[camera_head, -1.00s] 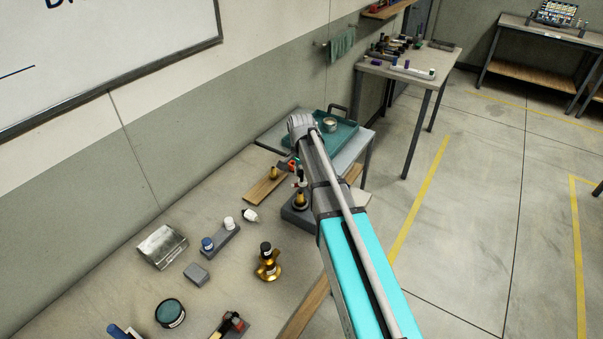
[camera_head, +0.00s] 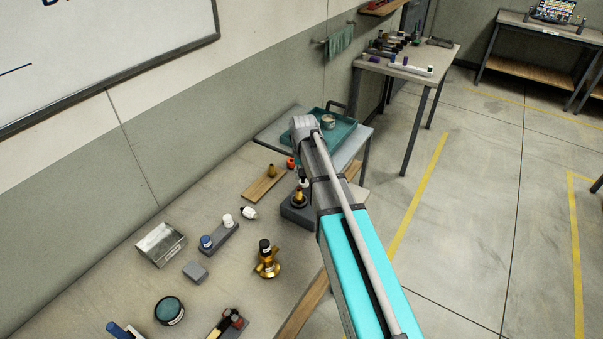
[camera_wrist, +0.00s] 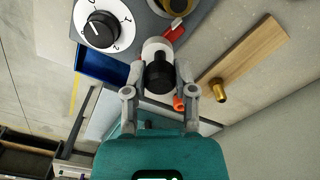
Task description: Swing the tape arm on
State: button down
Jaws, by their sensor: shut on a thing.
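In the wrist view my gripper (camera_wrist: 161,78) is shut on a short cylinder (camera_wrist: 157,52) with a white body and a black end. A red piece (camera_wrist: 175,31) shows just beyond the cylinder, beside the grey block; I cannot tell whether it is joined to the cylinder. An orange-red tip (camera_wrist: 179,102) shows between the fingers. No part can be made out clearly as the tape arm. In the head view my forearm hides most of the gripper. The grey block (camera_head: 293,213) with a brass fitting (camera_head: 299,197) stands just below it.
A white dial (camera_wrist: 103,24) with a black knob and a blue bin (camera_wrist: 101,67) lie close by. A brass peg (camera_wrist: 218,90) stands on a wooden board (camera_wrist: 247,60). A teal tray (camera_head: 340,133) is behind my wrist. Several small items are on the bench (camera_head: 120,262).

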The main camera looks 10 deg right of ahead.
jog(key=shift+s+d+n, duration=0.2)
jog(key=shift+s+n, duration=0.05)
jog(key=shift+n, duration=0.85)
jog(key=shift+c, duration=2.1)
grip_release()
jog(key=shift+w+m, duration=0.1)
jog(key=shift+m, duration=0.2)
